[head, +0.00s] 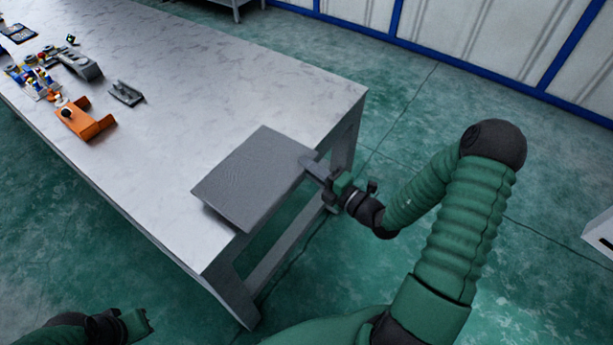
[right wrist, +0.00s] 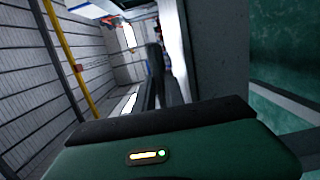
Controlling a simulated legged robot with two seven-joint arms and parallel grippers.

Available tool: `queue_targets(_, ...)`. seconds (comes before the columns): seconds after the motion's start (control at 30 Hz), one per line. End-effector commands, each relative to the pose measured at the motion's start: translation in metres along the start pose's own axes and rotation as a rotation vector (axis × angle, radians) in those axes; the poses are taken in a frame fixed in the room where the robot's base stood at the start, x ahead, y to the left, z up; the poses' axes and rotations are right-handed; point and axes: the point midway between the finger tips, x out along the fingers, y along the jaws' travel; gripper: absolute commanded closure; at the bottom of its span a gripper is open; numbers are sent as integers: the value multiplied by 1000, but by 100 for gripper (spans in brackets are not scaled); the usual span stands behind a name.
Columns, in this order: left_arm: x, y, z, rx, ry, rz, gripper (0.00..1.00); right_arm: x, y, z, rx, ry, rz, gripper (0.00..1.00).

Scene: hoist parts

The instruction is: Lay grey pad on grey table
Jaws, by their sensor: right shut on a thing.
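The grey pad (head: 252,180) is a flat, dark grey square held at its right side by my right gripper (head: 318,168), which is shut on it. In the head view the pad overlaps the right front edge of the grey table (head: 220,92). I cannot tell whether it touches the tabletop. My left gripper (head: 138,322) is at the bottom left of the head view, low beside the table and away from the pad; its fingers are too unclear to judge.
At the table's far left are an orange bracket (head: 86,120), a small grey part (head: 126,93), a larger grey part (head: 78,65) and several colourful small parts (head: 35,80). The tabletop between them and the pad is clear. A blue-framed wall (head: 480,45) stands behind.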

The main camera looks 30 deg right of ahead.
Motion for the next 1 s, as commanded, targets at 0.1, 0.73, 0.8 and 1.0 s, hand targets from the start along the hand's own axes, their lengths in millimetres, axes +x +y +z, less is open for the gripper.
queue_targets(0.1, 12, 0, 3, 1, 0, 0, 100, 7, -19, 4, 2, 1, 0, 100)
queue_targets(0.73, 16, 0, 4, 0, 0, 0, 100, 6, -37, 4, -2, 0, 0, 64)
queue_targets(0.8, 16, 0, 4, 0, 0, 0, 100, 6, -37, 4, -2, 0, 0, 64)
queue_targets(1.0, 16, 0, 4, 1, 0, 0, 100, 6, -35, 3, -3, 0, 0, 64)
